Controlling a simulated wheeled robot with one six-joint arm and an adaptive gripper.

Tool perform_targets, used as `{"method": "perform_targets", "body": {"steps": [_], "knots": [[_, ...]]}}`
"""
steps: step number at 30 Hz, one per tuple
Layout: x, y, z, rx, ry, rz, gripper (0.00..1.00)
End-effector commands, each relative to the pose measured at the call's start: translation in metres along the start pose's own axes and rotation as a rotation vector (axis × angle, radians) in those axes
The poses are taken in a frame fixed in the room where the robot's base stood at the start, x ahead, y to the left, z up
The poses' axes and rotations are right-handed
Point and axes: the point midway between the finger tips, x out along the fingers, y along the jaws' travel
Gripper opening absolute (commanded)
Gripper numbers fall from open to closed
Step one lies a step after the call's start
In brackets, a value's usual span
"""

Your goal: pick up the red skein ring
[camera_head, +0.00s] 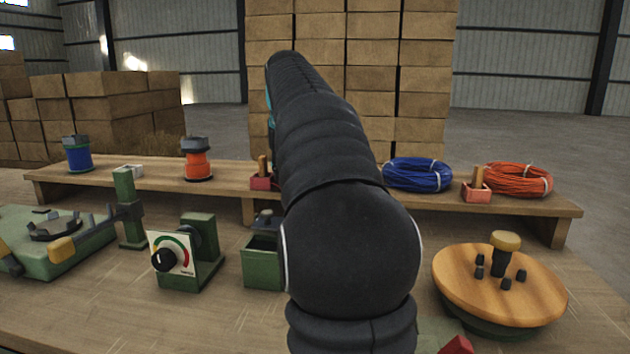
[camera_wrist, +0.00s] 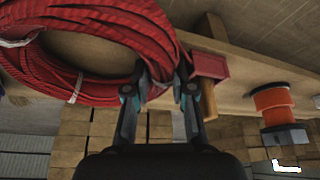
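The red skein ring (camera_wrist: 75,94) is a thick coil with white ties, lying on the wooden shelf (camera_wrist: 235,75) at the upper left of the wrist view. My gripper (camera_wrist: 162,72) is at the ring's side nearest the red block. Its two fingers are apart, with part of the red coil between them. The left finger overlaps the coil and the right finger is just past its outer edge. I cannot tell whether either finger touches it. In the head view, my arm hides the red ring and my gripper.
A red block with a wooden peg (camera_wrist: 210,66) stands close beside my right finger. An orange spool (camera_wrist: 272,103) is farther right. In the head view, a blue coil (camera_head: 418,175) and an orange coil (camera_head: 520,180) lie right of my arm. A round wooden turntable (camera_head: 465,280) stands in front.

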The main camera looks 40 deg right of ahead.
Motion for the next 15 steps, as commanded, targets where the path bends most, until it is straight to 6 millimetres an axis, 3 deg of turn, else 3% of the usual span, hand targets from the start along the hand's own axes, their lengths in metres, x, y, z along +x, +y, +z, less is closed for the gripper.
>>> {"method": "perform_targets", "body": {"steps": [3, 11, 14, 15], "knots": [[0.0094, 0.0001, 0.0001, 0.000, -0.001, 0.000, 0.24], [0.0113, 0.0000, -0.0001, 0.000, 0.000, 0.000, 0.24], [0.0112, 0.0000, -0.0001, 0.000, 0.000, 0.000, 0.00], [0.0112, 0.0000, -0.0001, 0.000, 0.000, 0.000, 0.00]]}}
